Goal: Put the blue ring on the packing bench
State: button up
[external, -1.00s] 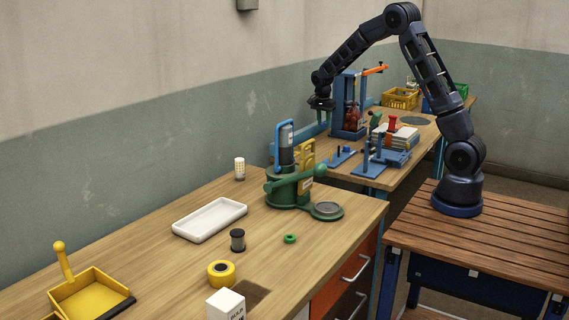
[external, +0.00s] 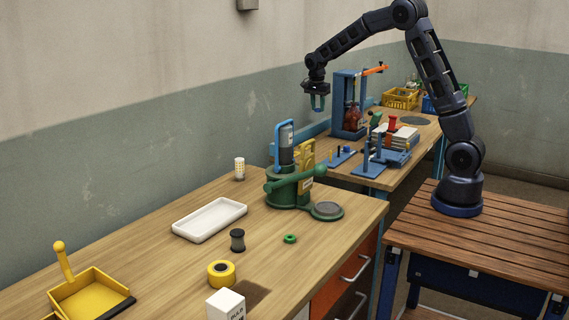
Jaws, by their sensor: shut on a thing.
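My gripper (external: 317,107) is in the air beside the blue press frame (external: 347,104), above the left side of the far bench, pointing down. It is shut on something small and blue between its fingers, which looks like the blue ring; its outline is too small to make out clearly. Two wooden benches show, the near bench (external: 150,250) and the far bench (external: 420,127); no label tells which is the packing bench.
The near bench holds a white tray (external: 210,219), green press (external: 290,186), dark spool (external: 237,240), green ring (external: 290,238), yellow tape roll (external: 221,273), white box (external: 226,304) and yellow dustpan (external: 88,296). Its middle right has free room. Blue peg stands (external: 372,165) are on the far bench.

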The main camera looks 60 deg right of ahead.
jog(key=s+a+r, duration=0.1)
jog(key=s+a, duration=0.1)
jog(key=a, duration=1.9)
jog(key=s+a+r, duration=0.1)
jog(key=s+a, duration=0.1)
jog(key=a, duration=1.8)
notch_tip(320, 180, down, 20)
jog(key=shift+a, duration=0.15)
jog(key=shift+f, duration=0.1)
jog(key=o, duration=0.9)
jog(key=shift+o, duration=0.2)
